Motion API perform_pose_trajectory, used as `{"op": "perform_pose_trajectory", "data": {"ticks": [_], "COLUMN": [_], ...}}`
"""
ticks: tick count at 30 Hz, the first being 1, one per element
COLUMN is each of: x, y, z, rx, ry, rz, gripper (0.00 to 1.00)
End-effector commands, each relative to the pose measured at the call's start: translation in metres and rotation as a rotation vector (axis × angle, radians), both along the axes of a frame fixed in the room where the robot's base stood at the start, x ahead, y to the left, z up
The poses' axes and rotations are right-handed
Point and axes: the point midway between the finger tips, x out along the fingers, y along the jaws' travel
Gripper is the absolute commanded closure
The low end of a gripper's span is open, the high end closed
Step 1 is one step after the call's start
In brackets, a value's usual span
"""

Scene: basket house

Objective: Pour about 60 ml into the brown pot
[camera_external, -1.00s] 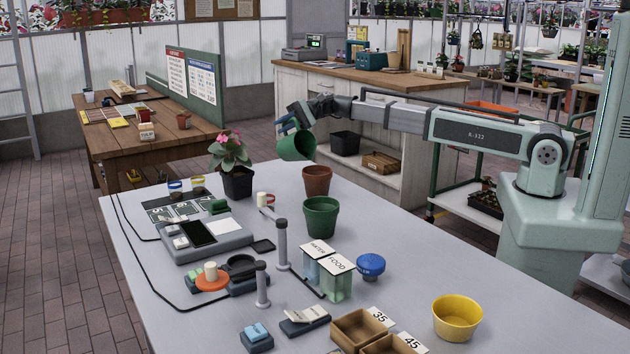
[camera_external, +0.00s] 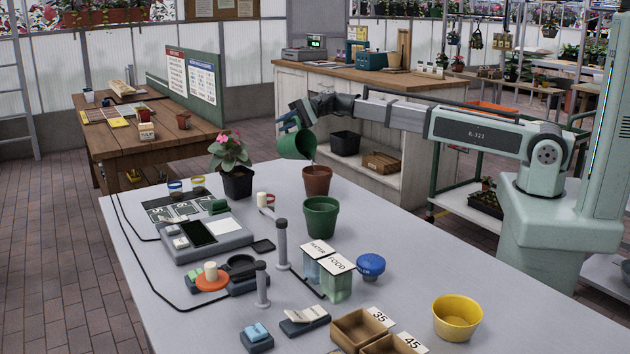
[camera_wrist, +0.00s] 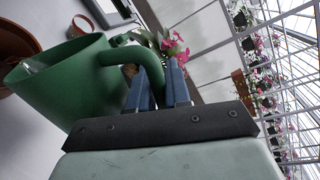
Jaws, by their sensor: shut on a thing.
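My gripper (camera_external: 293,121) is shut on the handle of a green jug (camera_external: 297,145). In the wrist view the blue fingers (camera_wrist: 160,88) close around the handle of the jug (camera_wrist: 75,80). The jug is tilted with its mouth toward the right, above the brown pot (camera_external: 317,182) and slightly left of it. A faint pale streak shows between the jug's lip and the pot. The brown pot stands upright on the grey table; its inside is mostly hidden. In the wrist view a brown rim (camera_wrist: 14,45) shows at the left edge, below the jug's mouth.
A green pot (camera_external: 321,218) stands just in front of the brown pot. A pink-flowered plant (camera_external: 236,182) in a dark pot is to the left.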

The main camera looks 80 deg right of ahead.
Motion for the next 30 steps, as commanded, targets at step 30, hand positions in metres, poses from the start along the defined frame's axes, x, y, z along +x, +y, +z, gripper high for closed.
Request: {"op": "perform_pose_trajectory", "data": {"ticks": [30], "x": [-0.0066], "y": [0.0048], "z": [0.0063], "rx": [-0.037], "ry": [-0.051], "rz": [0.000], "gripper": [1.00]}}
